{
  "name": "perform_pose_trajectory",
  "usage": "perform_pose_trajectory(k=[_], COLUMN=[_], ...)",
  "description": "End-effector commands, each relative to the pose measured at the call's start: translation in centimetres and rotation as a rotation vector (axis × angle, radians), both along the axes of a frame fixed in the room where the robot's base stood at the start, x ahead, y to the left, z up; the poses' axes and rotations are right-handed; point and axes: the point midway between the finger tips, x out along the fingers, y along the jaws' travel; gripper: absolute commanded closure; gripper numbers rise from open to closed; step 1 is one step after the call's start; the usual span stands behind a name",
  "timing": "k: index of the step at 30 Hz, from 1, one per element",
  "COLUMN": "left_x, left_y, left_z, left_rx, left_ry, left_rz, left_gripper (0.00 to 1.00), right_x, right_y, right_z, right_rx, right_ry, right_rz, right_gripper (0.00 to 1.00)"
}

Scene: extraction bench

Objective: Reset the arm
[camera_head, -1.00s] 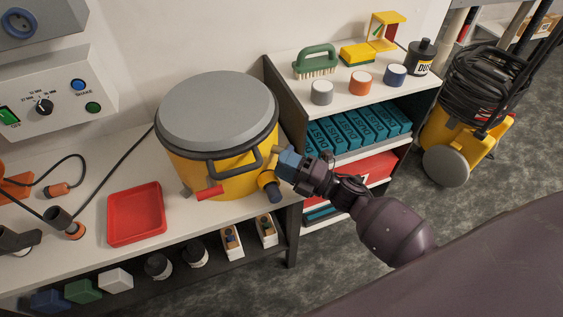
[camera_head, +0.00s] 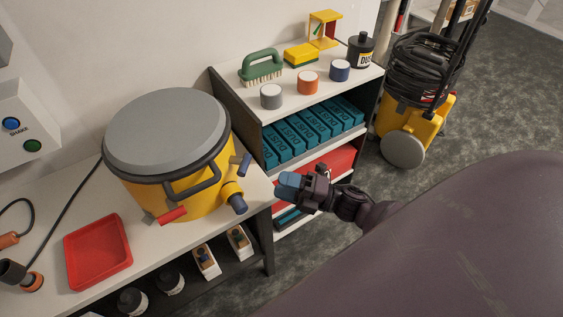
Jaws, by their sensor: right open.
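My right gripper (camera_head: 287,184) is open and empty. It hangs in front of the shelf unit, to the right of the yellow drum and apart from it. My right arm (camera_head: 365,212) reaches in from the lower right. My left gripper is not in view.
A yellow drum (camera_head: 192,200) with a grey lid (camera_head: 165,130) stands on the bench, its blue-handled valve (camera_head: 243,165) facing my gripper. A red tray (camera_head: 97,250) lies left of it. The shelf unit (camera_head: 335,92) holds several teal boxes. A yellow vacuum (camera_head: 425,122) stands right; floor (camera_head: 490,110) beside it is clear.

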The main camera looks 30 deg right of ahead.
Motion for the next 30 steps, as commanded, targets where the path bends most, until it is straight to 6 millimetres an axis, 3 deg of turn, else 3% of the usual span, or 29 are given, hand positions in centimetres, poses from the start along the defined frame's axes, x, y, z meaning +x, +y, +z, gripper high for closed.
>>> perform_pose_trajectory(k=[8,13,18,21,26,30], left_x=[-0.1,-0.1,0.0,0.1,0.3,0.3], left_y=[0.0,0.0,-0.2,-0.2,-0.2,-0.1], left_z=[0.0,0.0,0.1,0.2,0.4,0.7], left_rx=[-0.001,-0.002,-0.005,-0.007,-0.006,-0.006], left_ry=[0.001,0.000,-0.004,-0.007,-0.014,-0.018], left_rz=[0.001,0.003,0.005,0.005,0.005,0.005], left_gripper=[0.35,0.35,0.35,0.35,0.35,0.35], right_x=[0.0,1.0,3.3,3.4,1.2,-2.9], right_y=[0.0,-0.8,-2.6,-3.3,-4.0,-3.7], right_z=[0.0,-0.6,-0.3,-0.5,-2.4,-4.5], right_rx=[0.003,0.057,0.244,0.402,0.672,0.908], right_ry=[0.003,0.106,0.308,0.450,0.705,0.935], right_rz=[0.001,-0.062,-0.238,-0.354,-0.536,-0.686], right_gripper=[0.52,0.52,0.52,0.52,0.52,0.52])
